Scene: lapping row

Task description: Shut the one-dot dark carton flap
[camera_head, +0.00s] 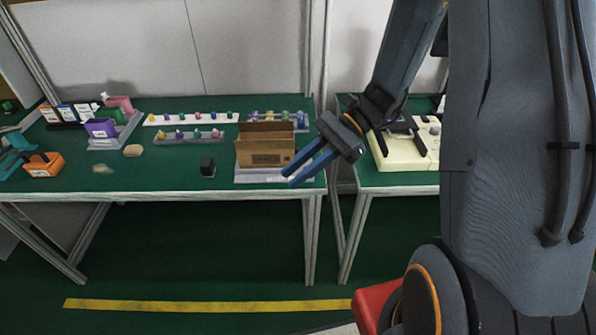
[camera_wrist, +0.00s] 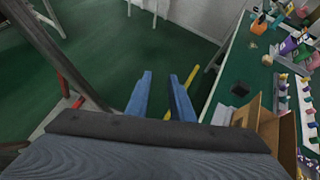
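An open brown carton (camera_head: 265,150) stands on a pale base plate (camera_head: 262,176) near the table's front right edge. Its rear flap stands up, and its front wall faces me with faint printing; I cannot make out any dots. The carton also shows at the lower right of the wrist view (camera_wrist: 268,125), with a flap raised. My gripper (camera_head: 305,169), with blue fingers, is beside the carton's right end in the head view. The fingers are apart with nothing between them; the gap also shows in the wrist view (camera_wrist: 163,95).
A small black block (camera_head: 207,167) sits left of the carton. Racks of small coloured pieces (camera_head: 190,118) stand behind. An orange bin (camera_head: 43,165) is at the far left. A cream machine (camera_head: 405,152) is on the right table, across a gap. The table front between bin and block is mostly clear.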

